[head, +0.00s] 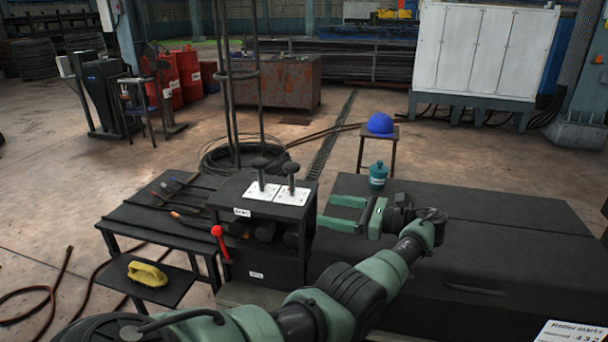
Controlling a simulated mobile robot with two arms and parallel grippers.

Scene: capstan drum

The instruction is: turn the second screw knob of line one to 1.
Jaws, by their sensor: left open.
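One is the left knob (261,164) and the other is the right knob (291,169). The left knob stands slightly farther back. Any marks on the plates are too small to read. My left gripper (326,211) is open and empty, to the right of the block, with its two green fingers pointing left. It is apart from both knobs. My right gripper is not in view.
A red-handled lever (217,232) is on the block's front left. A black bench (150,213) with tools and a lower shelf with a yellow brush (147,274) stand left. A long dark cabinet (480,235) carries a teal canister (377,175). A roller marks card (572,332) shows bottom right.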

